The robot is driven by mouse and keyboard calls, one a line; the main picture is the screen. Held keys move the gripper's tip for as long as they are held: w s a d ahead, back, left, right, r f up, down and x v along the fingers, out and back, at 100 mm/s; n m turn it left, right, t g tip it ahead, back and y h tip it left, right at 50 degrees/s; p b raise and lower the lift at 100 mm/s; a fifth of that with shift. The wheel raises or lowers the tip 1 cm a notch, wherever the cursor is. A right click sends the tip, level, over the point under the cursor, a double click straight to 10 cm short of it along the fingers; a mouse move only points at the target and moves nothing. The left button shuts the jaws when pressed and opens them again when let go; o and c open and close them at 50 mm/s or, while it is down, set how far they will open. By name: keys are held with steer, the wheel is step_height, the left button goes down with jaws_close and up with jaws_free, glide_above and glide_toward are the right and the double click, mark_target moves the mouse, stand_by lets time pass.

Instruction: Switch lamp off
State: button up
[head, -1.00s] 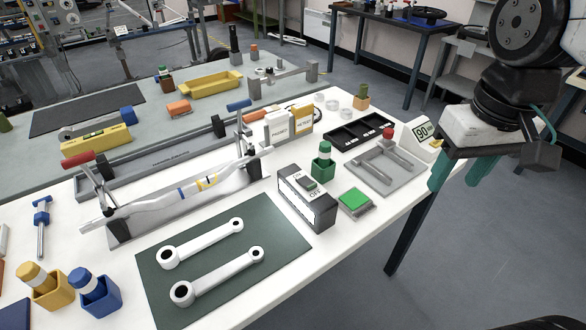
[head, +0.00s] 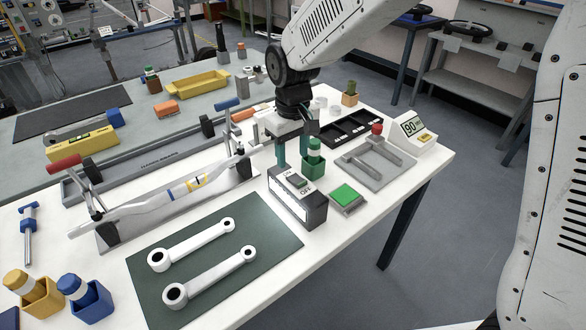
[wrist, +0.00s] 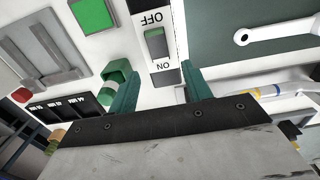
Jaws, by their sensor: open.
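The lamp box (head: 313,213) is a dark grey box with a bright white front panel, standing on the white table right of the green mat. On its top is a green-grey rocker switch (head: 297,181) between the labels ON and OFF; which end is pressed is not clear. In the wrist view the switch (wrist: 155,43) shows upside down, with OFF above and ON below. My gripper (head: 294,151) hangs above and just behind the box at its ON end. Its teal fingers are open with nothing between them, one on either side of the box in the wrist view (wrist: 162,88).
A green pot with a bottle (head: 313,158) stands close behind the box, near a finger. A green-topped pad (head: 344,194) lies to the right. The green mat (head: 225,262) holds two wrenches. A clamped frame tube (head: 160,203) is at left.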

mark_target(293, 176)
step_height(293, 176, down, 6)
steer(key=shift+r, duration=0.25)
